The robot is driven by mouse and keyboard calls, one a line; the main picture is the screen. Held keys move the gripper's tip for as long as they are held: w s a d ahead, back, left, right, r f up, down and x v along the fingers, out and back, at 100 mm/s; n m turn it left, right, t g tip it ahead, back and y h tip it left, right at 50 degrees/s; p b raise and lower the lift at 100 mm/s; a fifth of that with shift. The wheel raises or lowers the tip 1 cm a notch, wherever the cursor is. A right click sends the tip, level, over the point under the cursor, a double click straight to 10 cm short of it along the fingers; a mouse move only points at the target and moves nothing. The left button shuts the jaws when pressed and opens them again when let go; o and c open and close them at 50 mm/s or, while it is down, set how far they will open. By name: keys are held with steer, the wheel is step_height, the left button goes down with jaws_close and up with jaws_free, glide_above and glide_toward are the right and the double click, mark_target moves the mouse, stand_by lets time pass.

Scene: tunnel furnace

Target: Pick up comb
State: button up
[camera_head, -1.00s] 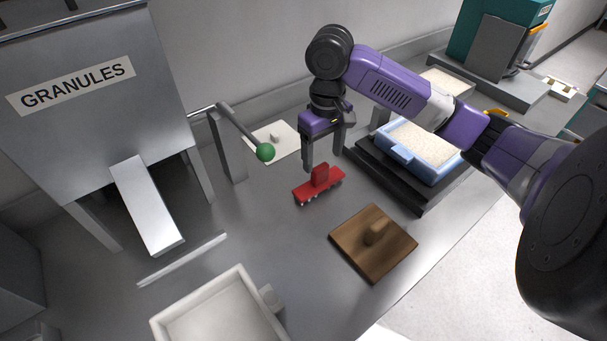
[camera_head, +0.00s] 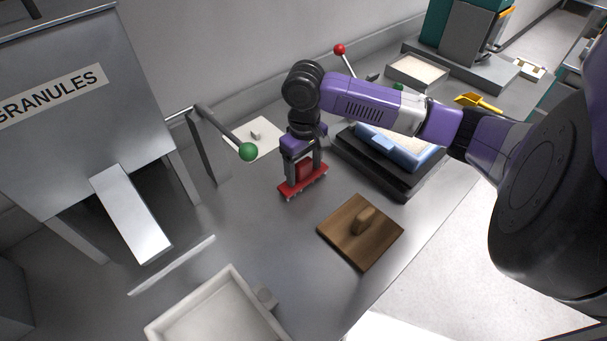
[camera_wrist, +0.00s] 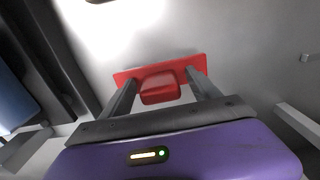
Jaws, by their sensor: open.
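The red comb (camera_head: 303,182) lies on the grey worktop, with its upright handle block on top and small teeth along its lower edge. My gripper (camera_head: 305,172) is lowered over it from above, with one finger on each side of the handle. In the wrist view the comb's red bar (camera_wrist: 189,64) lies beyond the fingertips, and the handle block sits between the two open fingers (camera_wrist: 160,88). The fingers look apart from the handle; contact cannot be told.
A brown wooden board with a knob (camera_head: 352,242) lies in front. A green-balled lever (camera_head: 247,151) and the granules hopper (camera_head: 80,110) stand left. A white tray (camera_head: 160,325) is at the front.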

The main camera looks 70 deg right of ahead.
jaws_close()
steer(key=shift+r, duration=0.1)
step_height(320, 180, up, 20)
stand_by(0.9)
steer(key=c, duration=0.8)
jaws_free()
steer(key=shift+c, duration=0.2)
steer(key=c, duration=0.4)
steer(key=shift+c, duration=0.2)
